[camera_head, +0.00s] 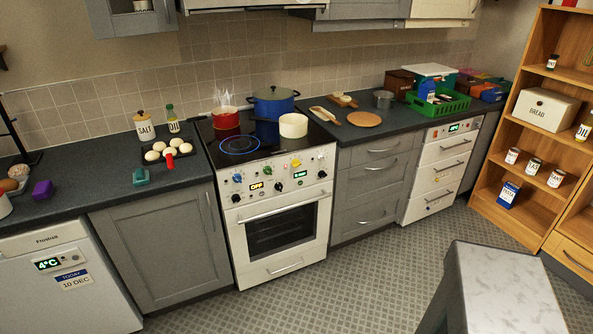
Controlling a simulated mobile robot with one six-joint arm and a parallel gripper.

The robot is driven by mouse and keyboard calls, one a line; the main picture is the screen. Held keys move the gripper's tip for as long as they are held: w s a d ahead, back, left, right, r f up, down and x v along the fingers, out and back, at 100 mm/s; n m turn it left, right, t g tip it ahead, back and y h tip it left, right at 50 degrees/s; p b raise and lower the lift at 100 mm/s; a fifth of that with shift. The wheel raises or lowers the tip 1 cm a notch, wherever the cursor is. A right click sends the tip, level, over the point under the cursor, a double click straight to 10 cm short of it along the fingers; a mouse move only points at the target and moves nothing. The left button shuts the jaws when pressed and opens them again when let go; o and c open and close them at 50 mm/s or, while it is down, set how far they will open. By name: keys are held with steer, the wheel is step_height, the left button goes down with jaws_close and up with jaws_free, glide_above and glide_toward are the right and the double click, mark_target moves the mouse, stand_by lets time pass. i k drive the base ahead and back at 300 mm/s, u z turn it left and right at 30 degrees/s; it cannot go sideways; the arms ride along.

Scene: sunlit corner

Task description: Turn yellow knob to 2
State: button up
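The stove (280,222) stands in the middle of the camera_head view, with a white front panel of several knobs. The yellow knob (296,163) is small, near the top right of that panel. Its pointer and the numbers around it are too small to read.
On the hob are a steaming red pot (225,118), a blue pot (274,104) and a cream pot (293,126); one ring glows blue. A grey-topped table or stool (505,285) stands at the front right. The floor (330,290) before the stove is clear.

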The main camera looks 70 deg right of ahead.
mark_target(295, 162)
steer(key=u, duration=0.3)
steer(key=k, duration=1.35)
steer(key=z, duration=0.55)
steer(key=i, duration=1)
steer(key=z, duration=0.05)
